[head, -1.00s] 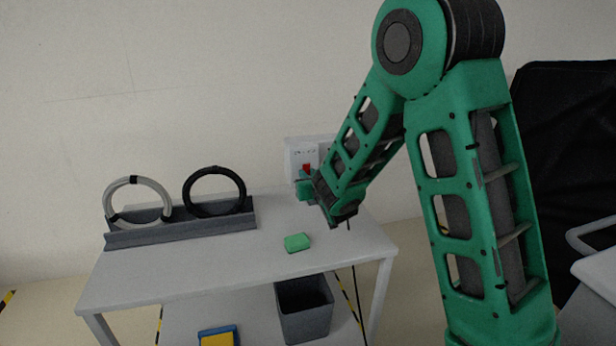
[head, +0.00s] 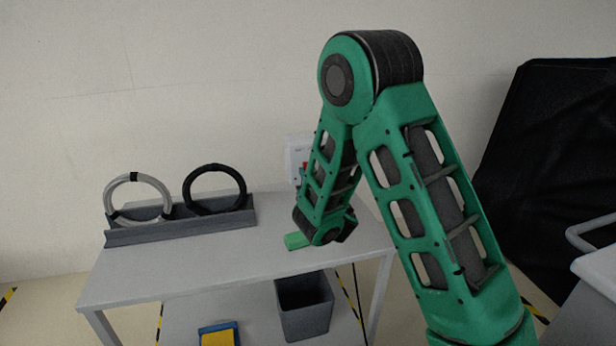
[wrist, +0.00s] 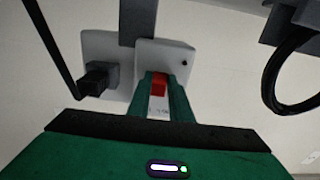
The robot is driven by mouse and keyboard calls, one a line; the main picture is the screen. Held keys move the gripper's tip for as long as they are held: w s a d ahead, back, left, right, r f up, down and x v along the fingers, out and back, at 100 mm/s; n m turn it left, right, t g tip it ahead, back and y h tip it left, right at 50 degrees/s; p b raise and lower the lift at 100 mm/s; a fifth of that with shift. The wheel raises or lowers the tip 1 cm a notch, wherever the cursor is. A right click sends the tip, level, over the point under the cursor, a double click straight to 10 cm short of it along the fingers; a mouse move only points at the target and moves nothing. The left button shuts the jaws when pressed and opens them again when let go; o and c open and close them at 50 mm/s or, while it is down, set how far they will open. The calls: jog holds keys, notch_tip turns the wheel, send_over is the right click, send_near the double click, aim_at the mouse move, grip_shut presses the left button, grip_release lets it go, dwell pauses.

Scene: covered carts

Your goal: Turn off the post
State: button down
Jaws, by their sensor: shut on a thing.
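The post is a white wall box (head: 294,152) with a red switch (head: 305,168), on the wall behind the table. In the wrist view the box (wrist: 181,52) is straight ahead and the red switch (wrist: 158,86) lies between my two green fingertips. My gripper (wrist: 160,88) is shut on the red switch. A pale marked strip of the box shows between the fingers below the switch. In the head view my forearm hides my fingers and part of the box.
A grey table (head: 215,262) holds a rack (head: 180,230) with a white ring (head: 108,195) and a black ring (head: 187,190). A grey bin (head: 304,312) is below. A black plug (wrist: 96,80) sits beside the box.

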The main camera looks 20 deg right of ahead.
jog(key=shift+d+r, duration=0.15)
jog(key=shift+d, duration=0.25)
jog(key=c, duration=1.6)
grip_release()
jog(key=shift+a, duration=0.35)
